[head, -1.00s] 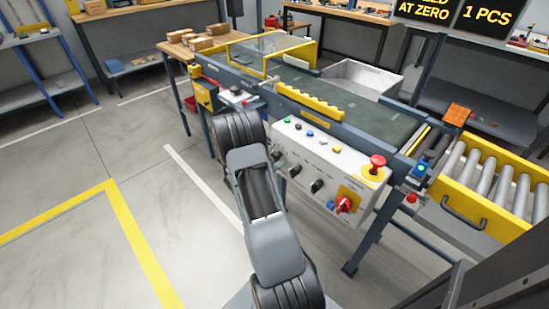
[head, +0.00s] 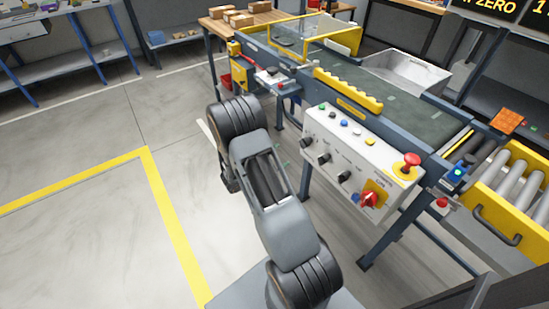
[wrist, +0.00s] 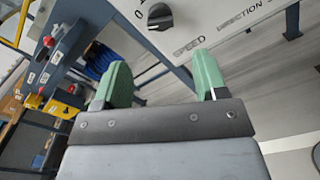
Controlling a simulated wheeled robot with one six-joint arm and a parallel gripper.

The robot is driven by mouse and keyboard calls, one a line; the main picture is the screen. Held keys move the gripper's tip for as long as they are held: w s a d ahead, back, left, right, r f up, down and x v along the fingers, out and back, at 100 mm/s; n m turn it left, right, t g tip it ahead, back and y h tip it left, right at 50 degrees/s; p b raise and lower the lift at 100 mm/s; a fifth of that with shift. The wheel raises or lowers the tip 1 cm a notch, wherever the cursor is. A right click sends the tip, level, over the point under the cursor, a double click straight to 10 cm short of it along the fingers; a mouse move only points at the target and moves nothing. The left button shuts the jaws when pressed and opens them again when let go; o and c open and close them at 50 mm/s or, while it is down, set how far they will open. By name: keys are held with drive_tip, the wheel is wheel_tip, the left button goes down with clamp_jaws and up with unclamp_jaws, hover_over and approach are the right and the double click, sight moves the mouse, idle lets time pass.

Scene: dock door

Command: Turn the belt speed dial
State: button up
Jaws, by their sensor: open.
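The white control panel (head: 352,133) on the conveyor's side carries several black dials. In the wrist view, a dark round dial (wrist: 160,17) sits at the top of the picture on the panel, close to the word SPEED and a 0 mark. In the head view, the leftmost dial (head: 307,143) appears to be the same one. My gripper (wrist: 163,78) is open, its two green fingers apart and nothing between them. The fingers point towards the panel, and the dial lies beyond their tips, not between them. In the head view my arm mostly hides the gripper.
A red mushroom button (head: 412,160) and a red rotary switch on yellow (head: 369,199) are on the panel's right part. The conveyor belt (head: 400,115) runs behind it. A dark conveyor leg (head: 385,240) stands below. Floor at the left is clear.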

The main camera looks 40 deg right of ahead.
drive_tip(key=shift+a, duration=0.85)
drive_tip(key=shift+w, duration=0.1)
drive_tip(key=s+a+f+m+g+y, duration=0.2)
drive_tip(key=s+f+g+y, duration=0.15)
drive_tip(key=s, duration=0.25)
drive_tip(key=s+a+r+m+g+y+p, duration=0.1)
drive_tip(key=s+a+r+m+y+p, duration=0.35)
drive_tip(key=a+r+y+p, duration=0.35)
drive_tip(key=a+r+m+t+y+p, duration=0.1)
drive_tip(key=a+r+t+y+p, duration=0.1)
drive_tip(key=r, duration=0.8)
drive_tip(key=a+r+m+t+y+p, duration=0.2)
drive_tip(key=a+r+t+p, duration=0.2)
drive_tip(key=r, duration=0.6)
drive_tip(key=a+r+m+t+y+p, duration=0.1)
drive_tip(key=a+r+p, duration=0.4)
drive_tip(key=r, duration=0.6)
drive_tip(key=shift+s+a+m+t+y+p, duration=0.45)
drive_tip(key=shift+t+y, duration=0.4)
drive_tip(key=shift+t, duration=0.3)
